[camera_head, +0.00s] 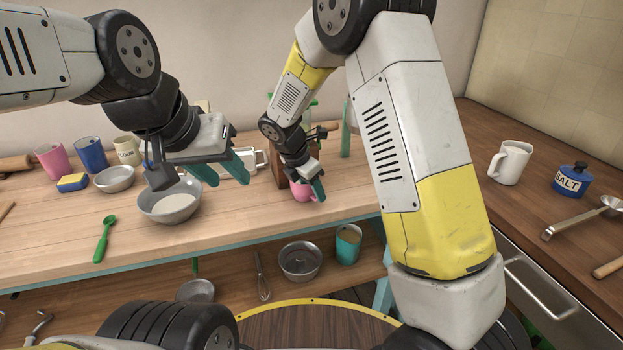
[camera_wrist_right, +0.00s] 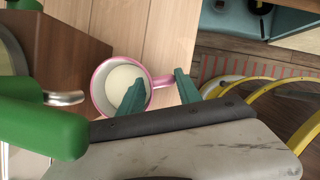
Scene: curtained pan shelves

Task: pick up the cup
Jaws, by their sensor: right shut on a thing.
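A pink cup (camera_head: 303,192) stands on the wooden table near its front edge, under my right gripper (camera_head: 318,189). In the right wrist view, the cup (camera_wrist_right: 96,92) shows from above with a pale inside and its handle to the right. My right gripper (camera_wrist_right: 160,90) has one teal finger over the cup's opening and the other outside by the handle. It is shut on the cup at the rim and handle side. I cannot tell whether the cup touches the table. My left gripper (camera_head: 222,178) is open and empty above the table, beside a grey bowl.
The grey bowl (camera_head: 158,211) holds something white. Another pink cup (camera_head: 50,160), a blue cup (camera_head: 90,154) and a cream container (camera_head: 127,150) stand at the back left. A wooden block (camera_wrist_right: 55,50) is close beside the held cup. A white mug (camera_head: 510,162) stands on the right counter.

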